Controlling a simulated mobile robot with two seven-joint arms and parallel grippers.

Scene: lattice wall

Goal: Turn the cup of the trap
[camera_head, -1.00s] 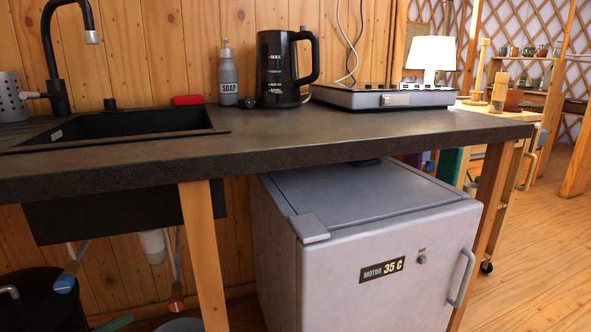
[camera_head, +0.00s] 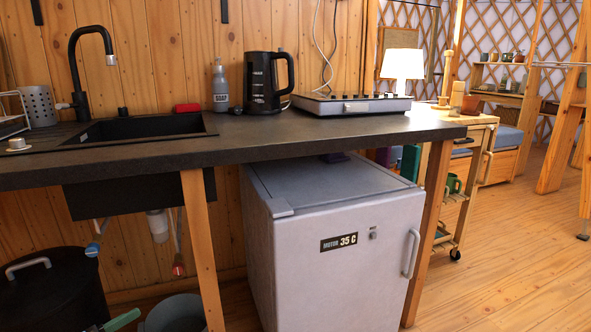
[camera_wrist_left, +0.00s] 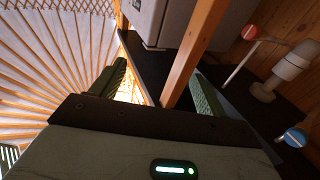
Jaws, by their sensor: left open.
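The trap's white cup (camera_head: 158,225) hangs under the sink (camera_head: 140,127), between a blue-ended valve (camera_head: 92,250) and a red-ended valve (camera_head: 178,268). In the left wrist view the white trap part (camera_wrist_left: 291,66) is at the right, with the red and blue ends near it. My left gripper (camera_wrist_left: 158,90) is open, its two green fingers apart, and the trap lies outside them. A wooden table leg shows between the fingers. A green piece at the bottom edge of the head view looks like one of its fingers. My right gripper is not in view.
A wooden table leg (camera_head: 203,250) stands right of the trap, with a grey fridge (camera_head: 340,250) beyond it. A black lidded bin (camera_head: 55,300) and a grey bucket (camera_head: 175,315) stand below. The floor at right is open.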

